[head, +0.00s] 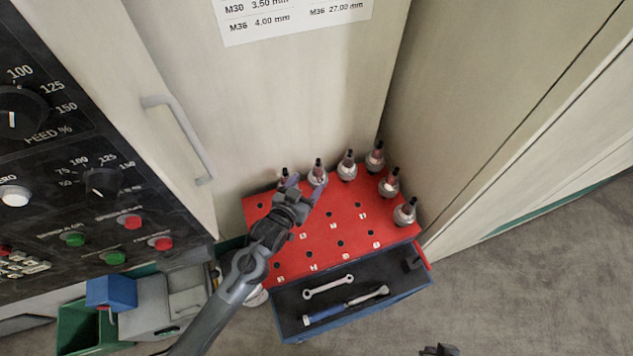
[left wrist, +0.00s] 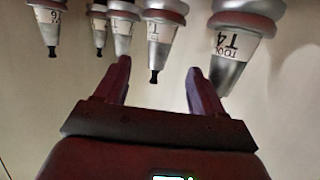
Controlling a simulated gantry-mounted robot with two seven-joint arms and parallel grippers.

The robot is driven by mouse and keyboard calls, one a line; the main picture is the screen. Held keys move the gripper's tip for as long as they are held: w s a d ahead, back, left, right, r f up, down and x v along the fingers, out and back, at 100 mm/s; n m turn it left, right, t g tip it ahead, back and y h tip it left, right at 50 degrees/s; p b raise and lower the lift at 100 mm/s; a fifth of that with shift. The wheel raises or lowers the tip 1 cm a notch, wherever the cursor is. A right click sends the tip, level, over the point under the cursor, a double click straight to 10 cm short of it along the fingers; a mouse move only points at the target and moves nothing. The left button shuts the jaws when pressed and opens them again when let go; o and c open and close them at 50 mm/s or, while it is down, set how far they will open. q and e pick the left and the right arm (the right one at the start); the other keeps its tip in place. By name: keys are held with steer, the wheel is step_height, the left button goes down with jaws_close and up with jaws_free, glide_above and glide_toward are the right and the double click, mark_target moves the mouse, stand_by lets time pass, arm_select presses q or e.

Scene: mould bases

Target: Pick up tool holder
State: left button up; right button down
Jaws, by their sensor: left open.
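Several tool holders with silver cones and dark tips stand on the red cart top (head: 325,225), along its back and right edges. My left gripper (head: 301,183) is open over the back left part of the top, close to the tool holder (head: 317,172) and partly covering the leftmost one (head: 283,177). In the left wrist view the tool holders appear upside down. One tool holder (left wrist: 160,45) shows between the open fingers (left wrist: 157,72), with no visible contact. Another, marked T4 (left wrist: 234,55), is to the right. A dark part at the head view's bottom edge (head: 440,350) seems to be my right gripper.
The red top has several empty holes. Below its front edge, an open drawer (head: 412,299) holds a spanner (head: 328,287) and a blue-handled tool (head: 325,313). A machine panel (head: 60,160) and a door handle (head: 182,135) are on the left. A wall stands right behind the cart.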

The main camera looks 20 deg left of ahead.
mark_target(316, 173)
arm_select(q)
steer(key=x, duration=0.5)
steer(key=shift+d, duration=0.1)
steer(key=shift+b+x, duration=0.65)
steer(key=shift+x, duration=1.9)
steer(key=shift+f, duration=0.15)
jaws_close()
steer(key=shift+r, duration=0.2)
